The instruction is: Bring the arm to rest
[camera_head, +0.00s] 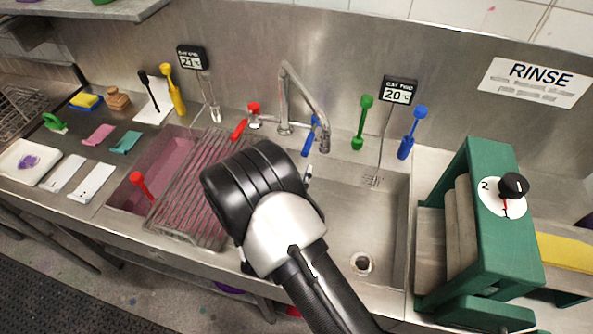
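My arm (285,225) reaches up from the bottom of the view and stands over the front edge of the sink, between the wire rack and the right basin. Its black and white joint housing fills the middle of the picture. I cannot see anything held.
A wire rack (190,190) covers part of the pink-filled left basin (151,172). The right basin (377,218) looks empty, with a tap (305,98) behind it. A green wringer (487,220) stands at right. Brushes and cloths lie at left.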

